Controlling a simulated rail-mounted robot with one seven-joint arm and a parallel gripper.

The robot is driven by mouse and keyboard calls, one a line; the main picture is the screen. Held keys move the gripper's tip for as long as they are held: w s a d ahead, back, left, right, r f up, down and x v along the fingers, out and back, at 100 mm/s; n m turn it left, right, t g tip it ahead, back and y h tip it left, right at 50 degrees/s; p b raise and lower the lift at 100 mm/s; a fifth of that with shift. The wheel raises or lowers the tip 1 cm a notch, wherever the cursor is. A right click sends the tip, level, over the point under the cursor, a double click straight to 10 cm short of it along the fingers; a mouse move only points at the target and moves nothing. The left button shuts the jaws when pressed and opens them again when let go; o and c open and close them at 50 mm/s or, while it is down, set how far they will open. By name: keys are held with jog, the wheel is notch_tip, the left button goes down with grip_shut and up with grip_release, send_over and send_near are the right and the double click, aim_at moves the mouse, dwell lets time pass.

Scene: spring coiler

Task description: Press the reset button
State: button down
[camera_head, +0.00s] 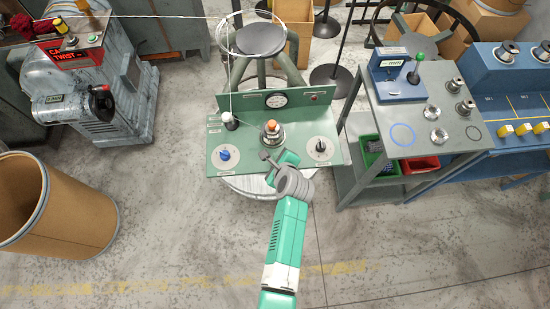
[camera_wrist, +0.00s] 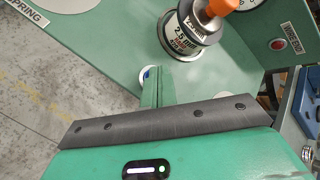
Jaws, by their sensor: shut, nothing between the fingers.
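My gripper (camera_head: 265,156) is shut and empty, at the front of the green coiler panel (camera_head: 246,162). In the wrist view its fingertips (camera_wrist: 156,73) lie over the panel. A small blue round piece with a white rim (camera_wrist: 145,73) shows right beside the fingertips, partly hidden by them; whether they touch it I cannot tell. I can read no reset label.
An orange-topped cylinder (camera_head: 271,128) stands just behind my gripper. A blue knob (camera_head: 224,155) is to the left, a black lever (camera_head: 320,147) to the right. A pressure-style gauge (camera_head: 276,100) is on the back. A grey bench (camera_head: 450,130) stands at the right.

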jog(key=shift+r+p, duration=0.55)
jog(key=shift+r, duration=0.1)
jog(key=shift+r, duration=0.1)
notch_tip(320, 180, up, 5)
jog(key=p, duration=0.5)
dwell(0.5)
